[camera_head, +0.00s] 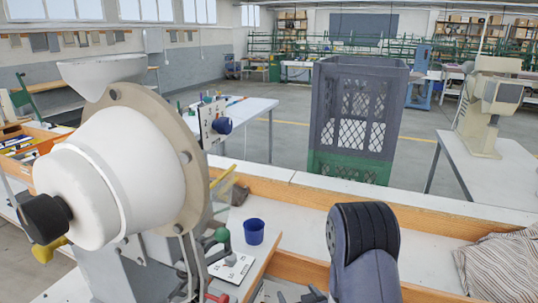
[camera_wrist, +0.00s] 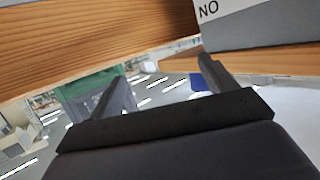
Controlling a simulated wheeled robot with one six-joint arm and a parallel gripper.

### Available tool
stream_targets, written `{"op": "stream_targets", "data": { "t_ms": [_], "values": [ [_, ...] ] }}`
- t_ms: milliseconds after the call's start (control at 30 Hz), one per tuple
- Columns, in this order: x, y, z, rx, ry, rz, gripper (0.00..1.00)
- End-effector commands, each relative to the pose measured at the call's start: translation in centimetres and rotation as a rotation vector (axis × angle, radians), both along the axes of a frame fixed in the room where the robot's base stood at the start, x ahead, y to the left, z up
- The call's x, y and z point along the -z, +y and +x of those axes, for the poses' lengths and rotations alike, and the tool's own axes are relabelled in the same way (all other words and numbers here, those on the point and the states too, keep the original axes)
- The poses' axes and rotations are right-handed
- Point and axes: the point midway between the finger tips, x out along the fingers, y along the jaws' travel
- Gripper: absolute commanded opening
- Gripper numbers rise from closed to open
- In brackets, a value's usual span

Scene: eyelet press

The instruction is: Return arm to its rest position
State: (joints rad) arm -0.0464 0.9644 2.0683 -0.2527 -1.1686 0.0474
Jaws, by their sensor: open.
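My gripper (camera_wrist: 160,78) shows in the wrist view with its two dark fingers spread well apart. Nothing is between them. In the head view my dark arm link (camera_head: 362,240) rises at the lower middle, over the wooden-edged bench; I cannot clearly make out the gripper there. The eyelet press (camera_head: 110,175), with a white drum, beige ring plate and white hopper on top, stands large at the left of the head view, apart from the arm link.
A blue cup (camera_head: 254,231) stands on the bench between press and arm. A wooden ledge (camera_head: 430,217) runs behind my arm. Striped cloth (camera_head: 500,262) lies at right. A grey and green crate (camera_head: 355,120) stands beyond. In the wrist view, wooden boards (camera_wrist: 90,50) cross close by.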

Motion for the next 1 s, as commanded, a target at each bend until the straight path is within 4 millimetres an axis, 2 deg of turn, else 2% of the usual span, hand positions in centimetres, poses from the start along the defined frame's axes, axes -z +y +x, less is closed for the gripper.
{"op": "stream_targets", "data": {
  "t_ms": [100,500,733,1000],
  "values": [
    [2.0,-1.2,-1.2,0.051,0.007,-0.004,0.80],
    [6.1,-5.0,-5.1,0.205,0.008,-0.015,0.80],
    [7.1,-6.2,-6.4,0.253,0.005,-0.023,0.80],
    [7.2,-6.5,-6.7,0.263,0.003,-0.026,0.80]
  ]
}}
